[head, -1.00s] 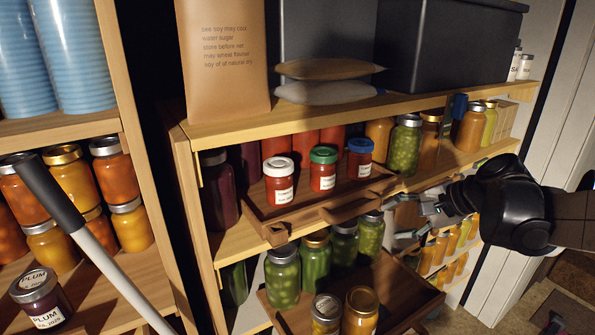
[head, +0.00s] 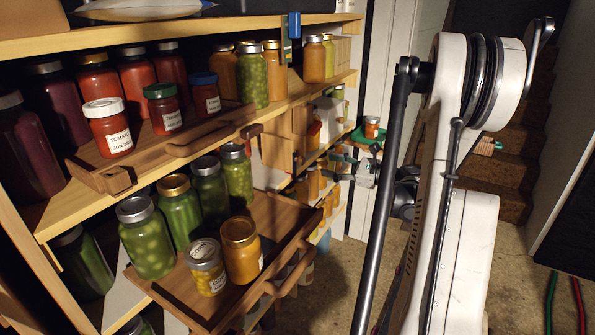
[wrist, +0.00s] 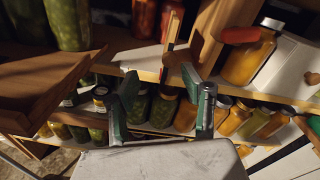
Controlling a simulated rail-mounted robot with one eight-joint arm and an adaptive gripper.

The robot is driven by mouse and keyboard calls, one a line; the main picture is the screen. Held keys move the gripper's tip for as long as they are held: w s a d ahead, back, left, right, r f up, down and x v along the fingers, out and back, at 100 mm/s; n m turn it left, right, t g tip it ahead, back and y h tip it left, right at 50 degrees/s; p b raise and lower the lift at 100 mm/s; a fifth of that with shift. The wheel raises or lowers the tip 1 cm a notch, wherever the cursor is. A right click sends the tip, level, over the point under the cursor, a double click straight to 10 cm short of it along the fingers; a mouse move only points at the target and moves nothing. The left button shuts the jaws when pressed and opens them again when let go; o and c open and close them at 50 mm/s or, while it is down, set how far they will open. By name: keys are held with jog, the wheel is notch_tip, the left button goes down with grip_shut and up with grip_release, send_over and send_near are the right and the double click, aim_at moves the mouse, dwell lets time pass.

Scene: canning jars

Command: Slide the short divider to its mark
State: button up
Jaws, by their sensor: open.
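My gripper (head: 347,163) is open, with green-padded fingers, to the right of the shelves in the head view. In the wrist view my gripper (wrist: 165,98) has its two fingers apart with nothing held between them. A thin wooden upright with a rounded wooden knob (wrist: 181,58), possibly the short divider, stands at the shelf edge just beyond the gap between the fingers. Wooden uprights (head: 277,150) also show on that shelf in the head view; I cannot tell which is the short divider. I cannot make out its mark for certain.
Pulled-out wooden trays hold capped jars (head: 118,127) and green and yellow jars (head: 240,250). More jars (wrist: 250,52) stand close to the right finger. A blue clip (head: 293,25) sits on the upper shelf edge. The floor (head: 345,270) is open.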

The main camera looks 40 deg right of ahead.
aim_at(304, 161)
jog(key=shift+m+t, duration=0.4)
jog(key=shift+m, duration=0.2)
jog(key=w, duration=0.4)
jog(key=w+a+f+b, duration=0.1)
jog(key=w, duration=0.3)
jog(key=w+a+f, duration=0.1)
jog(key=w, duration=0.3)
jog(key=shift+f+b, duration=0.15)
jog(key=shift+b, duration=0.15)
jog(key=shift+c, duration=0.5)
grip_shut()
jog(key=shift+s, duration=0.1)
